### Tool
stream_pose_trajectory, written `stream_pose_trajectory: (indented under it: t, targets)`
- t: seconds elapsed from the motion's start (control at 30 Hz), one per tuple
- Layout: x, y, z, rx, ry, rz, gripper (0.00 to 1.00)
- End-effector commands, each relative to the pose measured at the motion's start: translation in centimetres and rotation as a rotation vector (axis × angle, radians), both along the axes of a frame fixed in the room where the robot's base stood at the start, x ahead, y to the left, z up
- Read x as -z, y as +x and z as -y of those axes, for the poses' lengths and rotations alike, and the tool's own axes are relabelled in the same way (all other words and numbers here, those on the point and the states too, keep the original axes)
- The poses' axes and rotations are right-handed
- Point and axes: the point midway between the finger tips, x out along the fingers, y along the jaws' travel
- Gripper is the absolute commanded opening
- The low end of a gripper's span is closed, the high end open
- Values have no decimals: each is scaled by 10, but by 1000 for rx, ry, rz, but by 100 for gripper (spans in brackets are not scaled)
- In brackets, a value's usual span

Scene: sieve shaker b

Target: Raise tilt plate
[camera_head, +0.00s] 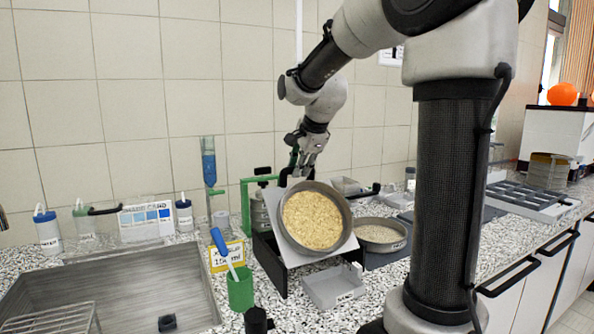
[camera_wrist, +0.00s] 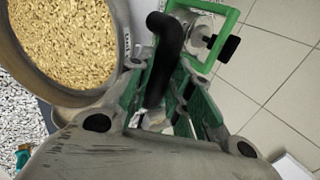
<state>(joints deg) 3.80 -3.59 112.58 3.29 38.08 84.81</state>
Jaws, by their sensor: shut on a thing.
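The tilt plate (camera_head: 272,222) is a pale flat plate, steeply tilted above a black base (camera_head: 268,262). A round grey sieve pan (camera_head: 346,226) full of tan grains (camera_head: 312,222) rests against its face and hides most of it. The pan also shows at the upper left in the wrist view (camera_wrist: 108,92). My gripper (camera_head: 290,172) is at the plate's raised upper edge. In the wrist view its green-padded fingers (camera_wrist: 168,92) are shut on a black curved handle (camera_wrist: 168,35). The handle's join to the plate is hidden.
A grey tray (camera_head: 333,288) sits in front of the plate. A second round pan (camera_head: 381,236) with pale grains stands to the right. A green frame (camera_head: 246,205) stands behind. A green cup (camera_head: 240,290) with a blue-handled brush and a sink (camera_head: 130,290) are left.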

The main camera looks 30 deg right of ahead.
Motion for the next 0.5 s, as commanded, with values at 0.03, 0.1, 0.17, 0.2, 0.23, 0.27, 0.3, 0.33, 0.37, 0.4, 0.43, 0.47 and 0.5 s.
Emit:
stream_pose_trajectory:
  t: [0.03,0.1,0.17,0.2,0.23,0.27,0.3,0.33,0.37,0.4,0.43,0.47,0.5]
  targets:
    - [-3,-2,0,1,-1,12,0]
    - [-4,-4,0,0,-2,23,0]
    - [-5,-6,0,0,-2,29,0]
    - [-5,-6,0,0,-2,32,0]
    - [-6,-7,0,-1,-1,34,0]
    - [-6,-7,0,-1,-1,36,0]
    - [-6,-8,0,-1,-1,38,0]
    - [-6,-8,0,-1,-1,39,0]
    - [-6,-8,0,-1,-1,39,0]
    - [-6,-8,0,-1,-1,40,0]
    - [-6,-8,0,-1,-1,40,0]
    - [-6,-8,0,-1,-1,40,0]
    - [-7,-8,0,-1,-1,40,0]
